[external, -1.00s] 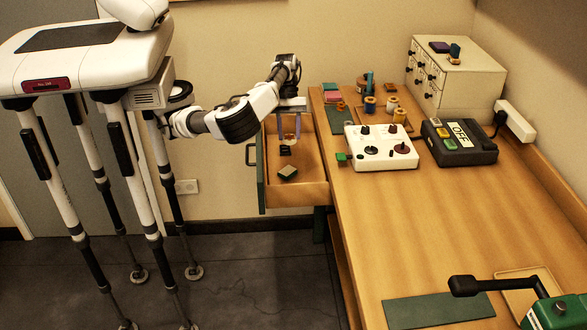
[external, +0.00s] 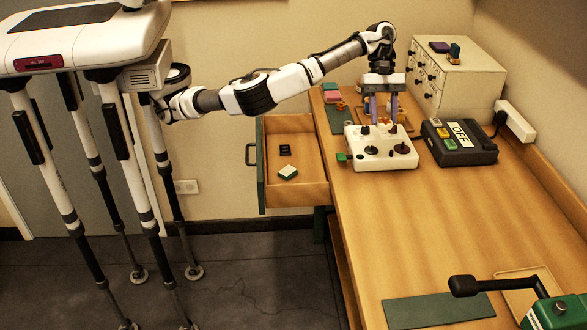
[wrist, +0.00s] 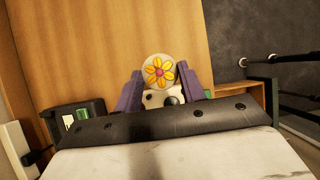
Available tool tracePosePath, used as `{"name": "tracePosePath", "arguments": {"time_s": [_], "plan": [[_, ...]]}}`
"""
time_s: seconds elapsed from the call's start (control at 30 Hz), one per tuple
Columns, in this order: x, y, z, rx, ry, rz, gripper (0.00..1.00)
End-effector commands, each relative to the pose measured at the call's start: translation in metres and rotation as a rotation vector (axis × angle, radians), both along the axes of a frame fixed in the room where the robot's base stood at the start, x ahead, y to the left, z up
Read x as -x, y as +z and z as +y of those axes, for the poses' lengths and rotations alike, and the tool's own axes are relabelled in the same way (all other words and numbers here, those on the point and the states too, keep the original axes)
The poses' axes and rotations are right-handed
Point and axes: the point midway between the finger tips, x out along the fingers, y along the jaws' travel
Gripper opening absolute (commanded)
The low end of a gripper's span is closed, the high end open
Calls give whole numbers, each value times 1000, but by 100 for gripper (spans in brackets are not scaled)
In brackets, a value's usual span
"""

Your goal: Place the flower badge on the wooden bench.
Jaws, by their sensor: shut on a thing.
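The flower badge (wrist: 160,71) is a round pale disc with a yellow-orange flower and a pink centre. My gripper (wrist: 159,84) has purple fingers shut on it, one on each side, in the wrist view. In the external view my gripper (external: 382,115) points down over the back edge of the white control box, and the badge is too small there to make out clearly. The wooden bench (external: 390,225) is the long tabletop on the right, with a wide bare surface in front of the white box.
The white box (external: 378,160) with knobs and the dark OFF box (external: 459,142) stand near my gripper. An open drawer (external: 312,193) holds a few small items. A green mat (external: 438,310) and a green machine (external: 555,313) lie at the front.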

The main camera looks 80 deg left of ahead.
Motion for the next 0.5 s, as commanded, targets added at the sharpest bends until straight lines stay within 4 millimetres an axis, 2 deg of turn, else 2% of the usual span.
{"name": "tracePosePath", "arguments": {"time_s": [0.13, 0.23, 0.37, 0.5], "plan": [[-5, 7, -19, -1, -7, 0, 18], [-6, -3, -23, -1, -6, 2, 18], [-5, -32, -24, 1, -5, 4, 18], [-5, -70, -23, 0, -6, 4, 18]]}}
